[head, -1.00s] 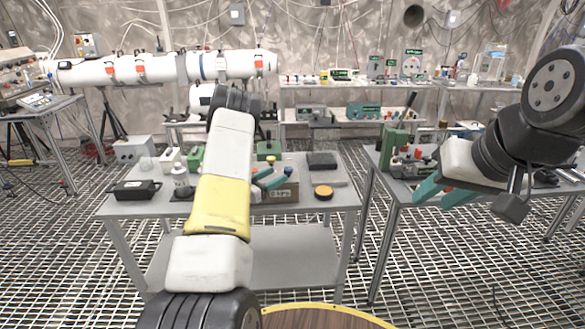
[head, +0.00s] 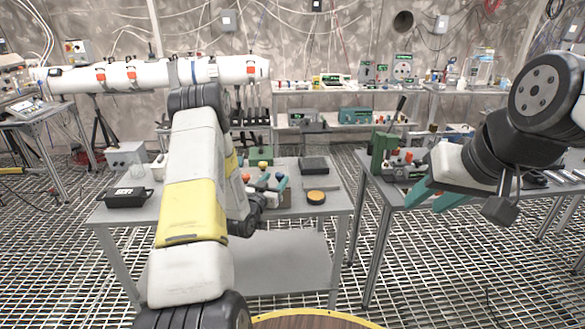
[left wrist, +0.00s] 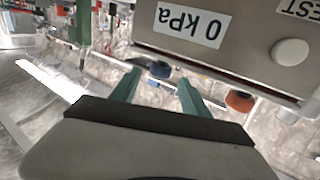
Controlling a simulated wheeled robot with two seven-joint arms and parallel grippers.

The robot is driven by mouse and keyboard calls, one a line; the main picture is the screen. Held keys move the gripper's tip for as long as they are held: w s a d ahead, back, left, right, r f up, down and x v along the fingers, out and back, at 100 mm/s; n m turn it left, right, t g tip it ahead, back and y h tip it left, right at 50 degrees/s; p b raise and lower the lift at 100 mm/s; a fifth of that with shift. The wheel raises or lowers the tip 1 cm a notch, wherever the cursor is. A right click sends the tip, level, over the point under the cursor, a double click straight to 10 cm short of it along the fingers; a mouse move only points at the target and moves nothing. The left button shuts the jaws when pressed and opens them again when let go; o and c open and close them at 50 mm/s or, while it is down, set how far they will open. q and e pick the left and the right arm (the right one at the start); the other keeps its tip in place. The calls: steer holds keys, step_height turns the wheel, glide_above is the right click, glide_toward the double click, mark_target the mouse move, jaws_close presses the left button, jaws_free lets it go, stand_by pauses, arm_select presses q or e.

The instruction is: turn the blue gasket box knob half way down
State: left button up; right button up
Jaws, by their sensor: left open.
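The gasket box (left wrist: 235,45) is a metal box with an upside-down "0 kPa" label, at the upper right of the left wrist view. Its blue knob (left wrist: 160,70) shows between the tips of my open left gripper (left wrist: 158,76). I cannot tell whether either finger touches it. An orange knob (left wrist: 240,101) is to the right of the right finger. In the head view, my left gripper (head: 273,187) is at the box on the middle table, partly hiding it. My right gripper (head: 428,203) is open and empty by the right table.
The middle table (head: 325,208) also holds a black case (head: 130,195), a dark block (head: 313,164) and a round orange-topped piece (head: 316,197). A green press (head: 383,150) stands on the right table.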

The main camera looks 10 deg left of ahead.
arm_select(q)
glide_toward(283, 170)
steer(key=w+d+r, duration=0.1)
steer(key=w, duration=0.1)
steer(key=w+d+r, duration=0.2)
steer(key=shift+w+r, duration=0.1)
steer(key=shift+r, duration=0.1)
jaws_close()
steer(key=shift+h, duration=0.3)
